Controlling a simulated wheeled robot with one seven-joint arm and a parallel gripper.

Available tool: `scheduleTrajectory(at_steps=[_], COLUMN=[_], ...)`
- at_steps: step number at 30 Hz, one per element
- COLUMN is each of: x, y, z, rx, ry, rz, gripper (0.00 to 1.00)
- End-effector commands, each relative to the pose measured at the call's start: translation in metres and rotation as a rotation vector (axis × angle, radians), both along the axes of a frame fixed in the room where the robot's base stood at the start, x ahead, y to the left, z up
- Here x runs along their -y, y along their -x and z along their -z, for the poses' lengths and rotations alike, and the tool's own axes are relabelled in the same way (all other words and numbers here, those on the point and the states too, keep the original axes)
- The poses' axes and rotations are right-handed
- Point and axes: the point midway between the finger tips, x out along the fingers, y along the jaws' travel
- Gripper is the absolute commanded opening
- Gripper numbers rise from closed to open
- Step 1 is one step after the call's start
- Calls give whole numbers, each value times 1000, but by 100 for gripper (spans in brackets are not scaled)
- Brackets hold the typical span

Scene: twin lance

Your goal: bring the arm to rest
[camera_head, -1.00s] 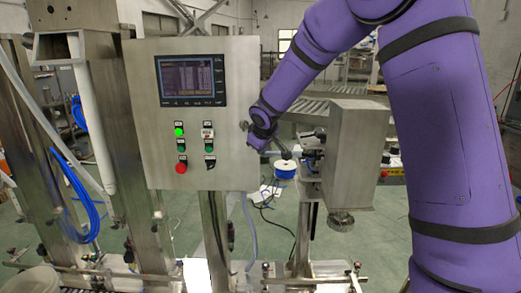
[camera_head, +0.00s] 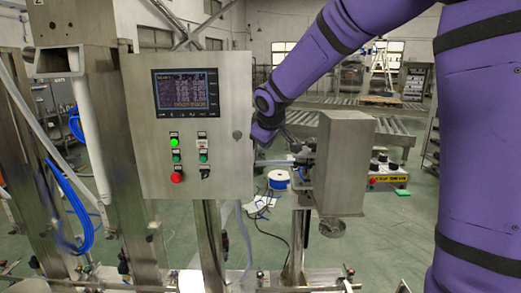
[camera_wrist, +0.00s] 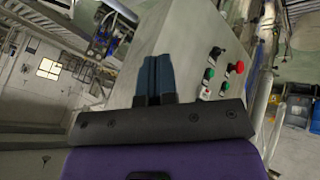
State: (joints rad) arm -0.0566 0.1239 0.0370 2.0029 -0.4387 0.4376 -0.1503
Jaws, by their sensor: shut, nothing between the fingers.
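My purple arm (camera_head: 312,55) reaches down from the upper right in the head view, its wrist beside the right edge of the steel control box (camera_head: 225,130). The finger tips cannot be made out clearly there. In the wrist view my gripper (camera_wrist: 156,65) shows two dark blue fingers pressed together with nothing between them. The box also shows in the wrist view (camera_wrist: 185,40), beyond and to the right of the fingers, with its buttons facing right. I cannot tell how wide the gap to it is.
A steel housing on a post (camera_head: 342,165) stands just right of my wrist. A blue and white spool (camera_head: 278,180) and cables lie behind it. A roller conveyor (camera_head: 370,118) runs across the back. Blue hoses (camera_head: 68,205) hang at left.

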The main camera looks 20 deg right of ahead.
Motion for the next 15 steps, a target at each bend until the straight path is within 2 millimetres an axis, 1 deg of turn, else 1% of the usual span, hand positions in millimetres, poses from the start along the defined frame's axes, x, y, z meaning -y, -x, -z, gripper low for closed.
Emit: scheduleTrajectory(at_steps=[6,8,11,14,15], x=[1,2,6,11,13], y=[5,9,27,59,74], z=[-5,-8,-18,-32,-38], rx=[-1,0,-1,-6,-10], ry=[-1,-5,-20,-48,-63], rz=[1,9,36,85,107], gripper=[0,0,0,0,0])
